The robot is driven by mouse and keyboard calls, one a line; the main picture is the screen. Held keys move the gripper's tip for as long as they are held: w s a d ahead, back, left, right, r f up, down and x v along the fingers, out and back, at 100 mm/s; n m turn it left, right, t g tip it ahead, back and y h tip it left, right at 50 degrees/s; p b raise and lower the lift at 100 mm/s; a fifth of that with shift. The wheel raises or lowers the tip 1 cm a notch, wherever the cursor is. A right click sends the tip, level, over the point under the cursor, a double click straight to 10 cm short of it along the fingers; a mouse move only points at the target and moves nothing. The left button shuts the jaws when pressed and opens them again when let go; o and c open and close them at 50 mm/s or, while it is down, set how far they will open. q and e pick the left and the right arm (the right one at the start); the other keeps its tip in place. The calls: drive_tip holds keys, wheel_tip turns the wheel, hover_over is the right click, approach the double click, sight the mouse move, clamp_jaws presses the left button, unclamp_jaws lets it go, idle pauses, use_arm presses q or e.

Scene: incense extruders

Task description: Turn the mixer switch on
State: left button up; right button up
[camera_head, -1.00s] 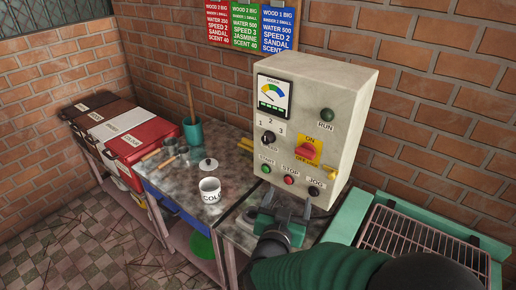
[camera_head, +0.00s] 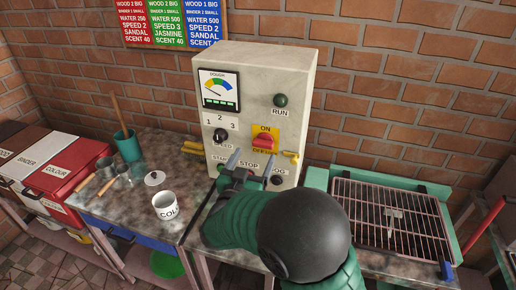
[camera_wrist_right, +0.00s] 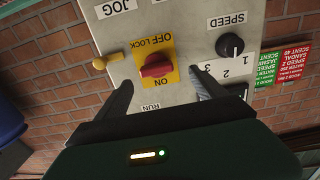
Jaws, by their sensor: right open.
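The mixer control box (camera_head: 297,75) is a pale cabinet standing on the bench against the brick wall. Its red switch (camera_head: 264,141) sits on a yellow plate marked ON at the top and OFF LOCK below. The wrist view shows the red switch (camera_wrist_right: 155,68) upside down, near the middle. My right gripper (camera_head: 253,160) is open and empty in front of the panel, just below the switch. In the wrist view its two fingers (camera_wrist_right: 160,82) stand on either side of the switch, apart from it. My right gripper partly hides the lower buttons. My left gripper is not in view.
A speed knob (camera_head: 220,135) and green run lamp (camera_head: 281,101) are near the switch. A yellow lever (camera_head: 291,157) sticks out right of it. A white cup (camera_head: 164,206) stands on the left bench; a wire rack (camera_head: 390,218) lies right.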

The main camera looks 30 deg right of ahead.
sight(263, 147)
drive_tip(key=x, duration=0.5)
drive_tip(key=shift+s+d, duration=0.2)
drive_tip(key=shift+d, duration=0.15)
drive_tip(key=shift+d+f, duration=0.1)
drive_tip(key=shift+d, duration=0.2)
drive_tip(key=shift+a, duration=0.55)
drive_tip(key=c, duration=0.8)
drive_tip(key=shift+d, duration=0.15)
drive_tip(key=c, duration=0.6)
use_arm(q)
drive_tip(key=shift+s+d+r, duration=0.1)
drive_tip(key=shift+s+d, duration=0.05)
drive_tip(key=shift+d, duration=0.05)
use_arm(e)
drive_tip(key=shift+o, duration=0.2)
